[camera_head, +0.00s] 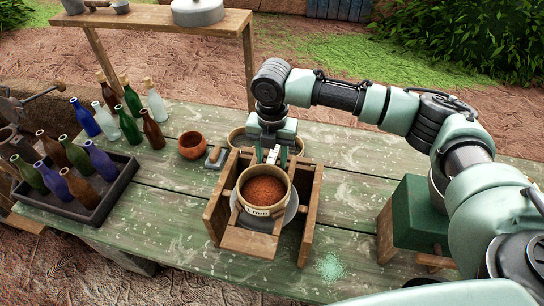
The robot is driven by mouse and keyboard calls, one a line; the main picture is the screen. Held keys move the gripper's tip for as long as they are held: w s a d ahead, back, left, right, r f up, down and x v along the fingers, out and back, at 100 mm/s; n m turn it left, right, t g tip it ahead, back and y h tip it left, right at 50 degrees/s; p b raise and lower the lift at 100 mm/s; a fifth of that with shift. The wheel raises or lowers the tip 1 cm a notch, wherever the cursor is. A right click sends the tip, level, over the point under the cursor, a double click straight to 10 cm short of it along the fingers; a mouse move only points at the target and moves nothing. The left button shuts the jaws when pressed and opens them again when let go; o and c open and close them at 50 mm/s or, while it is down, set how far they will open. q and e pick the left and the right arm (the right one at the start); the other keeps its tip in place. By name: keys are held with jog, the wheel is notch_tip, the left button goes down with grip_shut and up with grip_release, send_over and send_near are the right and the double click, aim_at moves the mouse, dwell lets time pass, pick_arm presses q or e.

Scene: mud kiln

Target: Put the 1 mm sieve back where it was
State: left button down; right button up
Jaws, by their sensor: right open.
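The 1 mm sieve (258,211) is a round, pale-walled sieve with a dark-lettered label on its front. It holds reddish-brown grains. It sits in a wooden frame (216,212), above a grey round dish (292,207). My right gripper (271,156) points down at the sieve's far rim with its jaws open. I cannot tell whether the fingers touch the rim. Another round, pale-rimmed vessel (237,138) stands behind the frame, partly hidden by my right gripper. My left gripper is not in view.
A brown bowl (192,146) and a small grey item (214,158) lie left of the frame. A dark tray (118,184) with several bottles stands at the left, more bottles behind it. A green box (413,214) stands at the right. Pale green powder (330,267) lies in front.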

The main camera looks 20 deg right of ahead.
notch_tip(320, 180, up, 13)
jog(key=b, duration=0.3)
jog(key=shift+f+b, duration=0.15)
jog(key=shift+b, duration=0.2)
jog(key=shift+f, duration=0.1)
